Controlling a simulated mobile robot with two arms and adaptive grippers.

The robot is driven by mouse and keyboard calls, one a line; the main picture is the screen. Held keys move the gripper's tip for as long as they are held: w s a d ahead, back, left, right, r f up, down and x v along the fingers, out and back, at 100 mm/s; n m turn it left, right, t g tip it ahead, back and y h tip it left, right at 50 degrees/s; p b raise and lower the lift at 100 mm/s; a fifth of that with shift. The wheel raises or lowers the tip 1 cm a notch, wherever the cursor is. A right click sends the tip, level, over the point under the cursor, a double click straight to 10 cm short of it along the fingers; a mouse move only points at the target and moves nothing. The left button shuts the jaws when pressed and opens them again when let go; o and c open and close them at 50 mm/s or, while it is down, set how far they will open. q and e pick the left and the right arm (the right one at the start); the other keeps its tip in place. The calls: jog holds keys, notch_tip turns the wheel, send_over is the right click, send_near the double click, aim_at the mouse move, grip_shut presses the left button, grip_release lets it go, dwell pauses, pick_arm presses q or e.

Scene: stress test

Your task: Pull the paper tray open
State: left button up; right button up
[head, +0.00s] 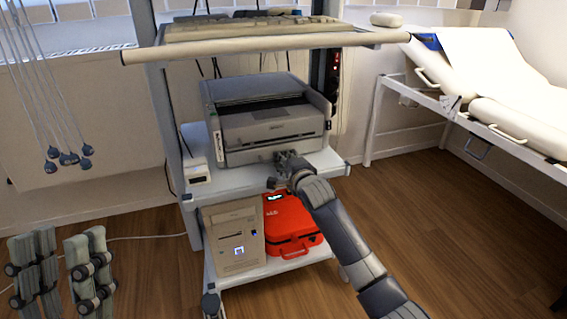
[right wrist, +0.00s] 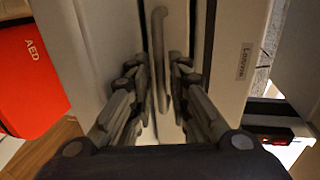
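The grey printer (head: 268,125) sits on the middle shelf of a white cart. Its paper tray (head: 262,154) is the low front part, and it looks closed. In the right wrist view a grey bar handle (right wrist: 160,55) stands out from the printer's pale front. My right gripper (right wrist: 161,85) is at the handle, one finger on each side, with narrow gaps showing between fingers and bar. In the head view the right gripper (head: 287,161) is at the tray front, its fingertips partly hidden. My left gripper (head: 63,268) is open and empty at the lower left, away from the cart.
Below the printer are a beige box (head: 233,240) and a red AED case (head: 291,226). A keyboard (head: 250,27) lies on the top shelf. Cables with bulbs (head: 62,158) hang at the left. A bed (head: 490,75) stands at the right. Wooden floor (head: 450,220) in front is clear.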

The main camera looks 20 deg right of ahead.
jog(key=shift+w, duration=0.1)
jog(key=shift+c, duration=0.2)
grip_shut()
